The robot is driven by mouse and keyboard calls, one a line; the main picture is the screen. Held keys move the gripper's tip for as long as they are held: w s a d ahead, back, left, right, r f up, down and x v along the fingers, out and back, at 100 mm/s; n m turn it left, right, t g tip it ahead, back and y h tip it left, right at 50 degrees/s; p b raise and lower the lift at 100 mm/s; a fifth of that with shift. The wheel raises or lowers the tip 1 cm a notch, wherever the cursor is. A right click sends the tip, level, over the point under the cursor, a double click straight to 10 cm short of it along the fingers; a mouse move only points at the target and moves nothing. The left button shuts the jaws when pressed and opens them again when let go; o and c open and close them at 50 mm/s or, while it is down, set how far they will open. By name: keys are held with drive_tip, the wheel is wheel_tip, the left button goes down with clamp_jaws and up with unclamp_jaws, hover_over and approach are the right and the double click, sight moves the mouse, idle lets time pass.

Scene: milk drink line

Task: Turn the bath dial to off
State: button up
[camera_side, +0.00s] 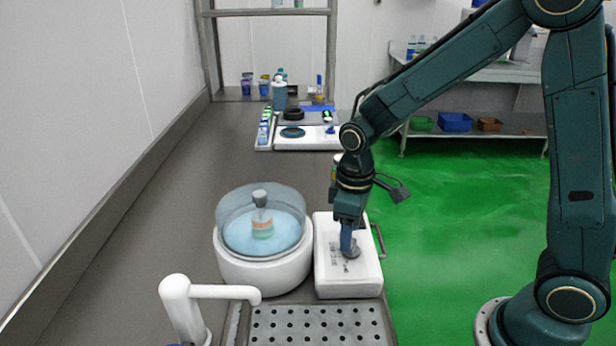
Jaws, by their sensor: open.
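The bath (262,262) is a round white tub with a clear wall and pale blue water. A bottle with a grey cap (260,198) and an orange band stands in the water. To its right is a white control box (348,287) with dark markings on its top. A small grey dial (352,249) sits on that top, partly hidden by my gripper. My gripper (349,250) points down over the dial with its fingers at it. The fingers are open; whether they touch the dial, and the dial's setting, I cannot tell.
A perforated metal drain tray (317,325) and a white spout (207,292) are in front. A grey handle (380,241) is beside the box. Behind stand a white tray (308,142), bottles and a shelf rack (333,50). The counter's left side is clear.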

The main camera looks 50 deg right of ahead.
wheel_tip(320, 180, up, 12)
drive_tip(key=shift+f, duration=0.2)
drive_tip(key=shift+s+r, duration=0.1)
idle(0.5)
drive_tip(key=s+d+r+m+t, duration=0.2)
drive_tip(key=s, duration=0.6)
drive_tip(key=s+d+r+m+t, duration=0.2)
drive_tip(key=s+r+t, duration=0.1)
drive_tip(key=s, duration=0.6)
drive_tip(key=shift+m+t, duration=0.3)
idle(0.6)
